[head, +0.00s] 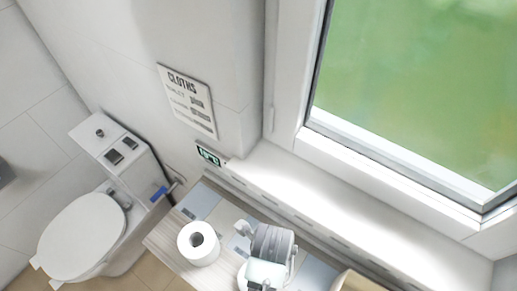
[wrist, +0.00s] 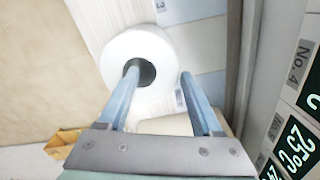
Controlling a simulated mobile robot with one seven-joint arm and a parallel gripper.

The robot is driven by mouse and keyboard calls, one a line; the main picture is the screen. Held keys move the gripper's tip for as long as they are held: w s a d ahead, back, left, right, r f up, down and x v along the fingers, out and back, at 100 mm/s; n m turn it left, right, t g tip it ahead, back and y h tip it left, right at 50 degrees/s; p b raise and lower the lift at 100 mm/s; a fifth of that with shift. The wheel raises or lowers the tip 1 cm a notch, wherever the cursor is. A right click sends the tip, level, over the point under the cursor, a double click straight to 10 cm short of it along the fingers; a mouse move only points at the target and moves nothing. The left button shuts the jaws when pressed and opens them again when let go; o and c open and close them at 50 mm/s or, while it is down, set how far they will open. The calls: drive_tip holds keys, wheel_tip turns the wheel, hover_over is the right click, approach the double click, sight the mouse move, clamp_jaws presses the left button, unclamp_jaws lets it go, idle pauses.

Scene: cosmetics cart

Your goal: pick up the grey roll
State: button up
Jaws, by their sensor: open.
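A white roll (head: 198,243) with a dark core stands on end on the narrow shelf in the head view. It also shows at the top middle of the wrist view (wrist: 115,50). A grey ribbed cylinder (head: 272,242) shows to its right, amid pale parts of my arm; I cannot tell whether it is the grey roll or part of me. My gripper (wrist: 160,72) is open and empty, with both blue fingers pointing towards the white roll; the left finger covers part of its core. A cream object (wrist: 165,125) shows between the fingers, partly hidden by my gripper.
The shelf (head: 160,240) runs along the wall under the window sill (head: 330,200). Flat pale-blue squares (head: 200,203) lie on it. A toilet (head: 80,235) stands at left. A beige object (head: 360,282) is at bottom right. A sign wall (wrist: 290,90) is close on the right in the wrist view.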

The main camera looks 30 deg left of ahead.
drive_tip(key=shift+w+f+p, duration=0.2)
drive_tip(key=shift+f+p, duration=0.15)
drive_tip(key=shift+f, duration=1)
drive_tip(key=shift+w+f+p, duration=0.2)
drive_tip(key=shift+f+p, duration=0.1)
drive_tip(key=shift+f, duration=1)
drive_tip(key=shift+c, duration=0.4)
clamp_jaws()
